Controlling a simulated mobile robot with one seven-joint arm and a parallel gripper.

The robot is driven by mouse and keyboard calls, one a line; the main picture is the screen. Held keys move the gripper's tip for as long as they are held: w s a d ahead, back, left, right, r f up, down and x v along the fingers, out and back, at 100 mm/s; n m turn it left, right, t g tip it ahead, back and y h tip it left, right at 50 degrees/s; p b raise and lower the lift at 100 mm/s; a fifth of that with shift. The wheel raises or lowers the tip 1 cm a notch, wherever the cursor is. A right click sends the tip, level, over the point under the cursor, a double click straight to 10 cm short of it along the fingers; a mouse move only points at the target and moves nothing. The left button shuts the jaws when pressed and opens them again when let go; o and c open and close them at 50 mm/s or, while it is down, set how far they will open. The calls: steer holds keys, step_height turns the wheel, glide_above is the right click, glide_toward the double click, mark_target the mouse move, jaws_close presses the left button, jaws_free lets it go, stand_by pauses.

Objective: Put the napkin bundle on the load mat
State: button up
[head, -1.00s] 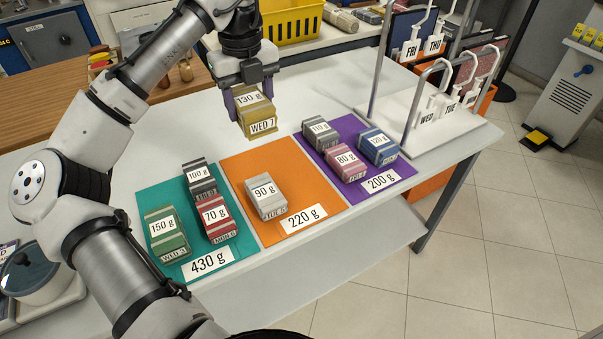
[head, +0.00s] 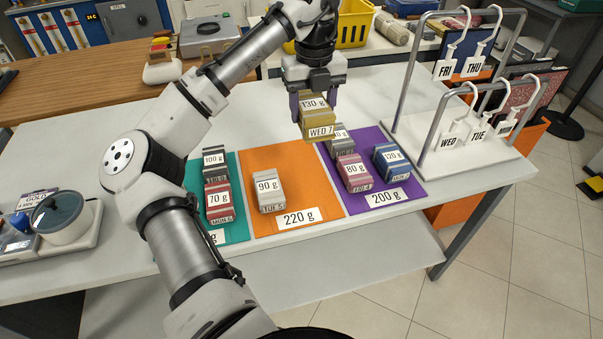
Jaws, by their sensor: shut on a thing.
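My gripper (head: 314,106) is shut on a yellow-brown bundle (head: 319,128) labelled 130 g and WED 7. It holds the bundle in the air, apparently above the back of the mats. In the picture, the bundle overlaps the border of the orange mat (head: 275,155) and the purple mat (head: 370,139), partly covering a grey bundle (head: 342,136). The orange mat, labelled 220 g, carries a 90 g grey bundle (head: 268,192). The purple mat, labelled 200 g, carries the grey, pink (head: 354,173) and blue (head: 392,161) bundles. The teal mat (head: 236,222) is partly hidden by my arm.
Dark grey (head: 215,163) and red (head: 219,204) bundles lie on the teal mat. A white rack (head: 480,150) with tagged hangers stands right of the purple mat. A lidded pot (head: 62,218) stands at the left. The orange mat is bare around its one bundle.

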step_height(320, 180, down, 19)
steer(key=shift+f+p, duration=0.15)
steer(key=shift+p, duration=1)
steer(key=shift+f, duration=0.15)
steer(key=o, duration=1)
steer(key=shift+o, duration=0.2)
step_height(320, 180, up, 12)
steer(key=b, duration=0.2)
steer(key=shift+r+b, duration=0.2)
steer(key=shift+b, duration=0.1)
